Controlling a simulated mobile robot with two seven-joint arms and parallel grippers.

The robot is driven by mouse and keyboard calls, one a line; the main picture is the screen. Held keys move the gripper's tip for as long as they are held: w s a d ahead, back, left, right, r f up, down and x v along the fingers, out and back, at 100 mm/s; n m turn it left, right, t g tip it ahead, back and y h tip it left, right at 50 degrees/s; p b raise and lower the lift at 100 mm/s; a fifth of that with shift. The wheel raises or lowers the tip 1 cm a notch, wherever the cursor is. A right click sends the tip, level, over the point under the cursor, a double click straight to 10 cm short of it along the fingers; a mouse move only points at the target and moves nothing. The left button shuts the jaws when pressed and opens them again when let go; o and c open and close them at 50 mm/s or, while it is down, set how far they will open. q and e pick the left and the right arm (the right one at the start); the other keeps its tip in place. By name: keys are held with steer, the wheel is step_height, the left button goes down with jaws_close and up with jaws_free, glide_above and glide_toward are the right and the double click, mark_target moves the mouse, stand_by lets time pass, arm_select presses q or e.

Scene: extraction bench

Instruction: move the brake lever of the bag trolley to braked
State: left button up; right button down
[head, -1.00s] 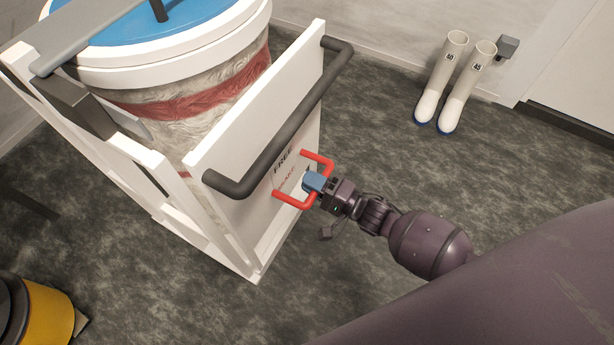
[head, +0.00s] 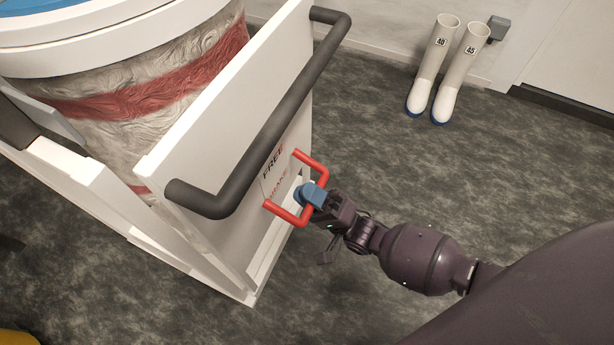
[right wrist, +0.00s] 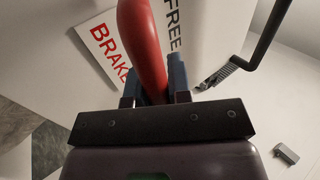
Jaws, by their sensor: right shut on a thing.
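The bag trolley (head: 225,125) stands at the left in the head view, a white frame with a black push handle (head: 262,140). Its brake lever (head: 312,168) is a red U-shaped bar on the end panel, below the handle. FREE and BRAKE are printed on a label beside it, partly hidden by the lever. My right gripper (head: 311,194) is shut on the lever's outer crossbar. In the right wrist view the red bar (right wrist: 143,40) runs between the two blue-grey fingers, with the BRAKE label (right wrist: 104,45) left of it. My left gripper is not in view.
A white bag with a red band (head: 150,95) fills the trolley under a blue-and-white lid. Two white boots (head: 435,65) stand by the back wall at the right. The dark floor between the trolley and the boots is clear.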

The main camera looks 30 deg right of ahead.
stand_by(0.3)
steer(key=c, duration=1.1)
jaws_free()
steer(key=shift+o, duration=0.2)
steer(key=shift+f, duration=0.1)
steer(key=v, duration=1)
steer(key=shift+s+d, duration=0.2)
steer(key=shift+s, duration=0.1)
steer(key=shift+f, duration=0.1)
